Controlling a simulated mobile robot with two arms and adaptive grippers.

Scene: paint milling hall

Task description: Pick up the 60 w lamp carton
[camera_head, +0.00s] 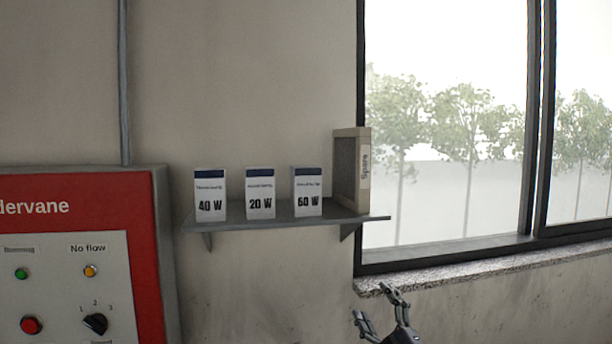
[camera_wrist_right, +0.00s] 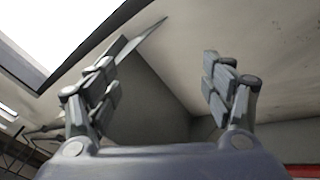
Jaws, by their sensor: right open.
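The 60 W lamp carton (camera_head: 307,193) is a white box with a dark blue top band. It stands upright on a grey wall shelf (camera_head: 260,222), right of the 20 W carton (camera_head: 260,194) and the 40 W carton (camera_head: 210,195). My right gripper (camera_head: 379,304) is open and empty, below and to the right of the shelf, in front of the wall under the window sill. In the right wrist view its two fingers (camera_wrist_right: 160,80) are spread apart with nothing between them. The carton cannot be made out in the right wrist view. My left gripper is not in view.
A beige box labelled Spare (camera_head: 364,165) stands on the shelf's right end, close beside the 60 W carton. A red and grey control panel (camera_head: 150,250) is at the left. A window with a stone sill (camera_head: 470,278) is at the right. The space in front of the shelf looks clear.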

